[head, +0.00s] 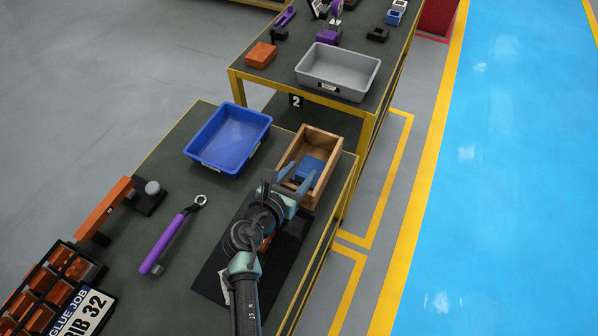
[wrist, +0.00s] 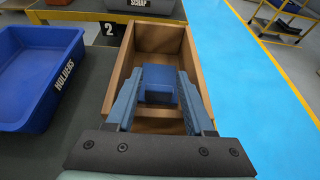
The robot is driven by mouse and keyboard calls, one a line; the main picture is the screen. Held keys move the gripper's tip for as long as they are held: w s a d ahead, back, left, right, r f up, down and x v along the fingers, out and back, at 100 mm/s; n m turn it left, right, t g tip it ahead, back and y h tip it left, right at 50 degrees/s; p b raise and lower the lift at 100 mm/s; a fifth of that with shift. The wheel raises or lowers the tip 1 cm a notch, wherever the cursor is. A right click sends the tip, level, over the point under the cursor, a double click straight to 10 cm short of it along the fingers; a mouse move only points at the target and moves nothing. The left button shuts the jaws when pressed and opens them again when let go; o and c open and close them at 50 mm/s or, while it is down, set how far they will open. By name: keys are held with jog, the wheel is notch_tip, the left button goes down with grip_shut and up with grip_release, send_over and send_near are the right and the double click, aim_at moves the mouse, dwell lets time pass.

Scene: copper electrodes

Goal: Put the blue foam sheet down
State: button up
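The blue foam sheet (wrist: 159,84) is between the two fingers of my gripper (wrist: 159,78) in the wrist view. Both fingers appear to press on its sides, though the contact is hard to see. The sheet also shows in the head view (head: 312,168), at or inside the wooden box (head: 326,146). My gripper (head: 297,176) reaches over the near end of this open box, fingers pointing into it. The box also surrounds the sheet in the wrist view (wrist: 190,65). Whether the sheet touches the box floor cannot be told.
A blue bin (head: 228,139) stands left of the box. A purple-handled wrench (head: 170,240) and an orange bar on a dark base (head: 106,209) lie further left. A dark mat (head: 283,262) lies under my arm. A grey scrap tray (head: 338,72) is on the table behind.

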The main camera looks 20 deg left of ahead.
jog(key=shift+s+f, duration=0.35)
jog(key=shift+f, duration=0.25)
jog(key=shift+s+r+p, duration=0.1)
jog(key=shift+r+p, duration=0.35)
jog(key=shift+r, duration=0.1)
jog(key=r+v, duration=0.1)
jog(key=v, duration=1.1)
jog(key=w+d+r+m+t, duration=0.2)
jog(key=w+r+m, duration=0.2)
jog(key=r+m, duration=0.45)
jog(key=w+d+r+m+t+y, duration=0.15)
jog(key=w+r+m, duration=0.35)
jog(key=r, duration=0.7)
jog(key=w+d+r+m+t+h, duration=0.15)
jog(key=w+r+m, duration=0.35)
jog(key=r, duration=0.5)
jog(key=s+d+r+m+t, duration=0.3)
jog(key=s+d+r+m, duration=0.1)
jog(key=r, duration=0.5)
jog(key=s+d+r+m+t, duration=0.3)
jog(key=r+m, duration=0.4)
jog(key=r, duration=0.3)
jog(key=s+d+r+m+t+y, duration=0.1)
jog(key=s+d+r+m, duration=0.4)
jog(key=r, duration=0.5)
jog(key=shift+s+r+m+t, duration=0.2)
jog(key=shift+s+m+t, duration=0.35)
jog(key=shift+t, duration=0.35)
